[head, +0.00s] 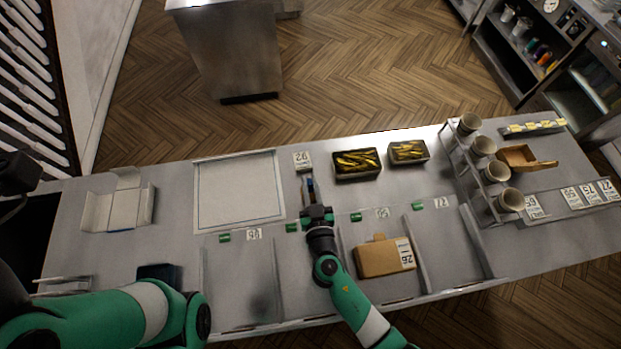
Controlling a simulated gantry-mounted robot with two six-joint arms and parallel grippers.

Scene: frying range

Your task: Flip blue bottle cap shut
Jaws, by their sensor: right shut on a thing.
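My right gripper (314,205) reaches up from the bottom of the head view to the middle of the counter. It is shut on a small narrow thing with a blue part (310,187), which shows just beyond the fingers. This may be the blue bottle; its cap cannot be made out, and the gripper hides part of it.
Two dark trays of yellow pieces (357,163) (408,152) sit to the right. A cardboard box (377,258) lies in a front bay. A rack with several cups (483,147) stands farther right. A white framed panel (240,190) and an open white carton (118,205) lie left.

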